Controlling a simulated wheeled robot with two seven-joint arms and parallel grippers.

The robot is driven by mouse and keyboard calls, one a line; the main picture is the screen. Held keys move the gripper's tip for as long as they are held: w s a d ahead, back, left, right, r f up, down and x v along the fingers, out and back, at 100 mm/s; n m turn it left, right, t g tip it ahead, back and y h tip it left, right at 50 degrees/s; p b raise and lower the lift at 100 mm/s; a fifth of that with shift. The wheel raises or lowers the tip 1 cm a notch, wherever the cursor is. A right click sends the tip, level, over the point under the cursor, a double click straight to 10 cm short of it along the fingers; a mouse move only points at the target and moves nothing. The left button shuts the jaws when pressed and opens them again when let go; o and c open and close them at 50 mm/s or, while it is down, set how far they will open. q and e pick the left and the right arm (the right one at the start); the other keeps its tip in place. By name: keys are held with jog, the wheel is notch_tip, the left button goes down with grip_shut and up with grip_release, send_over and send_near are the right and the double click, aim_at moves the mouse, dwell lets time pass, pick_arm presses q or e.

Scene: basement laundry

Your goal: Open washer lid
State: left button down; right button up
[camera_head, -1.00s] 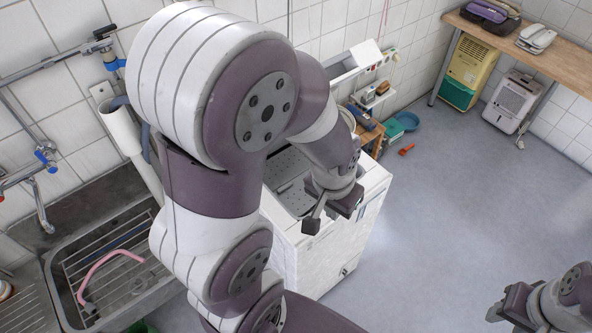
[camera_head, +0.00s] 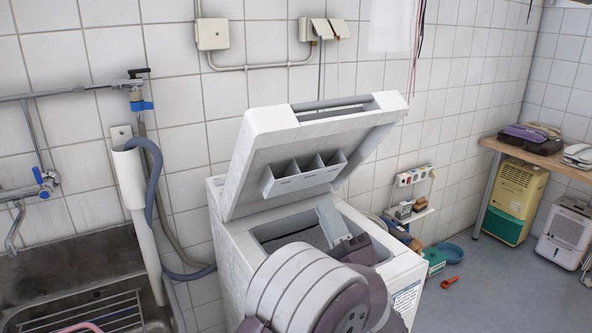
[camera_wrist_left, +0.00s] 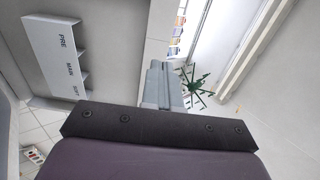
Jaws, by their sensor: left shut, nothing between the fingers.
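The white washer (camera_head: 235,265) stands against the tiled wall. Its lid (camera_head: 240,165) is raised and leans back, with the underside facing me and the top opening (camera_head: 285,230) uncovered. A white compartment tray (camera_head: 300,176) is on the lid's underside; its labels show in the left wrist view (camera_wrist_left: 62,55). My left gripper (camera_head: 327,208) is over the opening, below the lid's right part, fingers shut and empty; they also show in the left wrist view (camera_wrist_left: 160,72). I cannot tell whether they touch the lid. My left arm hides the washer's front. My right gripper is out of view.
A metal sink (camera_head: 80,270) is at the left, with a grey hose (camera_head: 155,185) between it and the washer.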

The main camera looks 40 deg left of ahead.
aim_at(290, 134)
pick_arm(q)
jog(key=x, duration=1.4)
jog(key=shift+s+p, duration=0.15)
jog(key=shift+p, duration=0.25)
jog(key=shift+r, duration=0.15)
jog(key=shift+a+r+p, duration=0.15)
jog(key=shift+r+p, duration=0.15)
jog(key=shift+p, duration=0.2)
jog(key=w+a+r+p, duration=0.1)
jog(key=a+r+p, duration=0.1)
jog(key=p, duration=0.2)
jog(key=a+r+g+h+p, duration=0.1)
jog(key=a+r+p, duration=0.1)
jog(key=r+p, duration=0.1)
jog(key=w+a+r+h+p, duration=0.1)
jog(key=a+r+p, duration=0.1)
jog(key=p, duration=0.3)
jog(key=shift+w+a+r, duration=0.25)
jog(key=shift+w+r, duration=0.1)
jog(key=shift+r, duration=0.05)
jog(key=w+a+r+g+h+p, duration=0.1)
jog(key=w+a+r+h+p, duration=0.2)
jog(key=a+p, duration=0.7)
jog(key=w+p, duration=0.1)
jog(key=p, duration=0.3)
jog(key=shift+w+a+r+g+h+p, duration=0.2)
jog(key=shift+w+a+g+h+p, duration=0.1)
jog(key=shift+a+g+p, duration=0.1)
